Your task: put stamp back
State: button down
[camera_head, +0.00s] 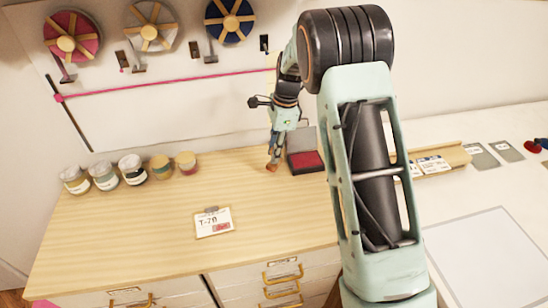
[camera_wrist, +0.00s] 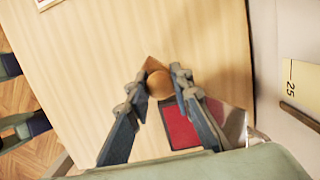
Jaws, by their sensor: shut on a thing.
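The stamp shows in the wrist view as a round brown wooden knob (camera_wrist: 158,85) between the fingers of my gripper (camera_wrist: 158,74). In the head view its small brown end (camera_head: 271,167) shows below my gripper (camera_head: 273,153), which points down at the back of the wooden table. My gripper is shut on the stamp. I cannot tell whether the stamp touches the table. A red ink pad in a dark case (camera_head: 305,161) lies open just right of my gripper. It also shows in the wrist view (camera_wrist: 180,128), partly behind a finger.
A card marked in red (camera_head: 213,222) lies on the wooden table (camera_head: 130,235). Several jars (camera_head: 132,169) stand at the back left. Ribbon reels (camera_head: 152,26) hang on the wall. My arm hides part of the right side. The table's middle left is clear.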

jog(key=shift+w+f, duration=0.25)
jog(key=shift+f, duration=1.6)
jog(key=shift+f, duration=0.1)
jog(key=shift+f, duration=0.15)
jog(key=c, duration=1.7)
grip_release()
jog(key=r, duration=0.4)
jog(key=d+r, duration=0.1)
jog(key=r, duration=0.7)
jog(key=shift+w+d+r, duration=0.2)
jog(key=shift+d, duration=0.2)
